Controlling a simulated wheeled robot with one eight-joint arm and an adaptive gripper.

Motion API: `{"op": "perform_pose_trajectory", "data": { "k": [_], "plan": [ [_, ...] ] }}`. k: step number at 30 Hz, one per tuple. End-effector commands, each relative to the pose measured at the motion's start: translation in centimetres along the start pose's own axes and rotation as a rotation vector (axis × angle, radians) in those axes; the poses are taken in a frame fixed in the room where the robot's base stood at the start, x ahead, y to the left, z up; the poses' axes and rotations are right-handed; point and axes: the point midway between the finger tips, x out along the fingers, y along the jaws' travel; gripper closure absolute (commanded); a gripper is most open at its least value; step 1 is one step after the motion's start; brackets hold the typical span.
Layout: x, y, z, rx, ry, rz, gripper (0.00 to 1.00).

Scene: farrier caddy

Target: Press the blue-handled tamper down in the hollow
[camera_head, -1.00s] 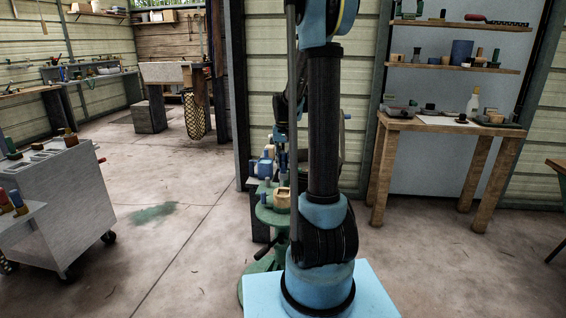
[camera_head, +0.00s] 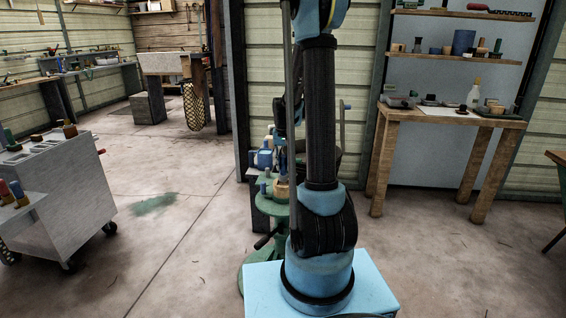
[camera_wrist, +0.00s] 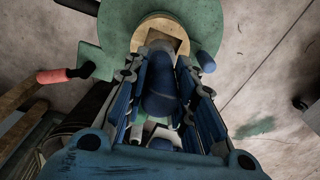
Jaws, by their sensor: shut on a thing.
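My gripper (camera_wrist: 165,98) is shut on a blue handle (camera_wrist: 160,85), taken to be the tamper's, which sits between the two fingers in the wrist view. Beyond the fingertips is a tan block (camera_wrist: 158,27) with a squarish hollow, on a round green stand (camera_wrist: 205,22). The handle's far end lies in line with the hollow; the tamper's lower end is hidden, so I cannot tell whether it touches. In the head view, the green stand (camera_head: 272,207) and tan block (camera_head: 281,190) are partly behind my arm.
A short blue peg (camera_wrist: 206,62) stands at the stand's edge, and a red-handled crank (camera_wrist: 62,75) sticks out to its left. A blue vise (camera_head: 263,159) is behind the stand. A grey cart (camera_head: 60,195) is at left, a wooden table (camera_head: 450,118) at right.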

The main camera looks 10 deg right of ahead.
Motion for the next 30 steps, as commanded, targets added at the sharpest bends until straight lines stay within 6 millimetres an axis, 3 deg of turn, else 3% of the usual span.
{"op": "perform_pose_trajectory", "data": {
  "k": [30],
  "plan": [
    [0.60, -0.14, 0.11, -0.002, 0.001, 0.000, 1.00]
  ]
}}
